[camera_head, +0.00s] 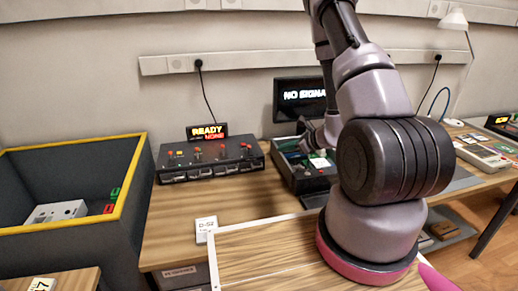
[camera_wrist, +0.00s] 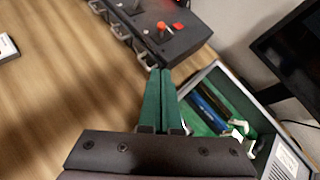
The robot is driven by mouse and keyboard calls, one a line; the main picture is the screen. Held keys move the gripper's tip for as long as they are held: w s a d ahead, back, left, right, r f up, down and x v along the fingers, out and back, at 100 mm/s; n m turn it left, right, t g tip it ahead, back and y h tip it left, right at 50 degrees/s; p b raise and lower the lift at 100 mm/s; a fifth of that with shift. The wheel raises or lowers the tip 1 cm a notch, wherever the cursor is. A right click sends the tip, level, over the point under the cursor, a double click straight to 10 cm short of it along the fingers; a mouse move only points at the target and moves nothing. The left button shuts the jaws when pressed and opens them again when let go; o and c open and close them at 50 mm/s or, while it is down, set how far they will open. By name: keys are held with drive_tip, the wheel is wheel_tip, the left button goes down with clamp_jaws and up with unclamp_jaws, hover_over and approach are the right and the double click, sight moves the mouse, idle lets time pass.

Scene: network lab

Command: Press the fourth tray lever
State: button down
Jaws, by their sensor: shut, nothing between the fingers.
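My gripper (camera_wrist: 163,72) is shut and empty, pointing at that end of the box.
An open case (camera_head: 303,172) with a green board stands right of the box, close to my fingers. Behind it is a monitor (camera_head: 300,100) reading NO SIGNAL. A yellow-rimmed bin (camera_head: 140,185) is at left.

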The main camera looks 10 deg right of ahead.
sight(249, 149)
drive_tip(key=a+r+x, duration=0.1)
drive_tip(key=r+x, duration=0.1)
drive_tip(key=x, duration=1)
drive_tip(key=shift+w+a, duration=0.35)
drive_tip(key=shift+w, duration=0.3)
drive_tip(key=shift+f, duration=0.1)
